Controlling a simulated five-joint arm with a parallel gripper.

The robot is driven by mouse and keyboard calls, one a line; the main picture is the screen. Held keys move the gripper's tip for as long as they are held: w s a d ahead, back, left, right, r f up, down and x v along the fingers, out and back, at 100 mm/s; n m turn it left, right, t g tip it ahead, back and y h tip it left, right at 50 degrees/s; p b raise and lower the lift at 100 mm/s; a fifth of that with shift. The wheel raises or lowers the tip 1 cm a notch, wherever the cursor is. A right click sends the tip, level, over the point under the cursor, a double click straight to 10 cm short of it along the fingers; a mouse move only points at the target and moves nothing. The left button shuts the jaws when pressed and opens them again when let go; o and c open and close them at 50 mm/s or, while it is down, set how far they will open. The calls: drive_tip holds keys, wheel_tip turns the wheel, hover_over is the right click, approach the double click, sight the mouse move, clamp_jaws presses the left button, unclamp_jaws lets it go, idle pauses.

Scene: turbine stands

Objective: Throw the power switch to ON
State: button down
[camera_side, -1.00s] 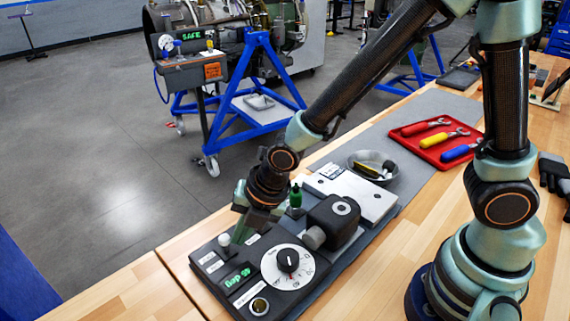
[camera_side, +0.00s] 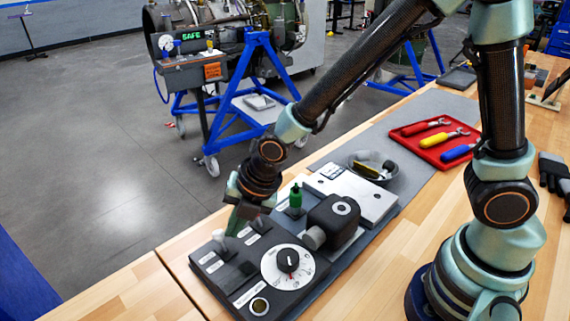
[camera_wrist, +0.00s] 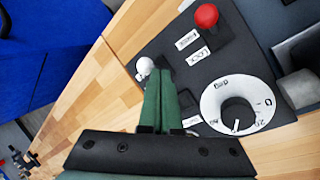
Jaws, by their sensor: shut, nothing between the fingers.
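The black control panel (camera_side: 208,268) lies on the bench. A white-tipped switch (camera_side: 219,236) stands at its far left corner; its label is not readable. In the wrist view the white tip (camera_wrist: 145,66) is just left of my fingertips, touching or nearly so. My gripper (camera_side: 231,232) is shut and empty, pointing down at the panel beside this switch. In the wrist view its green fingers (camera_wrist: 165,72) are pressed together. A red-tipped lever (camera_wrist: 206,15) stands by labels including LOCK. The panel display (camera_side: 238,272) is dark.
A round white dial (camera_side: 272,268) sits on the panel, right of the switch. A black block (camera_side: 333,222) and a green-handled part (camera_side: 295,196) stand behind it. A metal bowl (camera_side: 372,167) and a red tool tray (camera_side: 435,138) are farther back.

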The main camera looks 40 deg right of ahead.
drive_tip(key=shift+s, duration=0.1)
drive_tip(key=shift+s+f, duration=0.35)
drive_tip(key=shift+s, duration=0.25)
drive_tip(key=shift+s+d+r, duration=0.2)
drive_tip(key=shift+s+d, duration=0.1)
drive_tip(key=shift+s+d+r, duration=0.35)
drive_tip(key=shift+s+d, duration=0.15)
drive_tip(key=shift+s, duration=0.1)
drive_tip(key=shift+s+d+r, duration=0.3)
drive_tip(key=shift+s+d, duration=0.15)
drive_tip(key=shift+s, duration=0.15)
wheel_tip(320, 180, up, 9)
drive_tip(key=w+d, duration=0.2)
drive_tip(key=shift+r, duration=0.15)
